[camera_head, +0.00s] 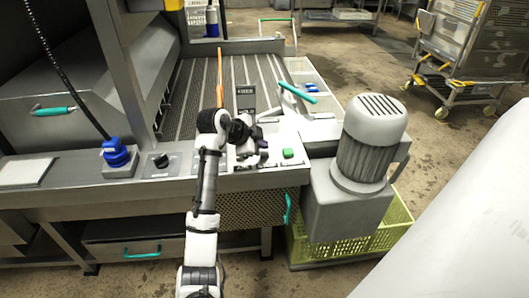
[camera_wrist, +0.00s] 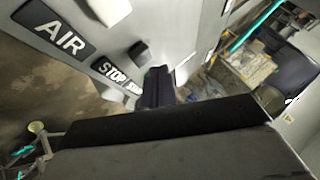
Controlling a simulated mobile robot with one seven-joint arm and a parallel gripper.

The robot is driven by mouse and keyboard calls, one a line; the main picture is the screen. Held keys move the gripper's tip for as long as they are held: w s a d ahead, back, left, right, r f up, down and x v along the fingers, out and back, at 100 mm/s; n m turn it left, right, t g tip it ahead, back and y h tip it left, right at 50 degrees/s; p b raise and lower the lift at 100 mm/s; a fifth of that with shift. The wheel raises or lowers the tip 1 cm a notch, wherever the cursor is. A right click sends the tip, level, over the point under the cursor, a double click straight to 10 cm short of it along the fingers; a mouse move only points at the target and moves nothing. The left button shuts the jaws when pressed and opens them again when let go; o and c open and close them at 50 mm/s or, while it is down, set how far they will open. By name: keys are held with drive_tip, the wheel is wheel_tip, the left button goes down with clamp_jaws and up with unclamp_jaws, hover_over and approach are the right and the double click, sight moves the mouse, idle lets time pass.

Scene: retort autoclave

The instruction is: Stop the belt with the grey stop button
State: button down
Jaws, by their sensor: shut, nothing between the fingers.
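In the wrist view, a small dark grey button (camera_wrist: 138,50) stands out from the light panel beside a black label reading STOP (camera_wrist: 115,74). I take it for the grey stop button. My gripper (camera_wrist: 157,84) is shut and empty, with its dark fingertips close to the button and over the end of the label. Contact cannot be told. In the head view, my gripper (camera_head: 260,152) is over the right part of the console (camera_head: 225,180), just left of a green button (camera_head: 288,153). The grey button cannot be made out there behind the gripper.
A slatted metal belt (camera_head: 190,90) lies behind the console. A grey motor (camera_head: 372,140) rises at the right above a yellow-green crate (camera_head: 400,225). A blue knob (camera_head: 115,152) and a black knob (camera_head: 161,161) sit on the left of the console.

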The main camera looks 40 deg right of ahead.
drive_tip(key=shift+r+p, duration=1.65)
drive_tip(key=shift+r, duration=0.9)
drive_tip(key=shift+w, duration=0.1)
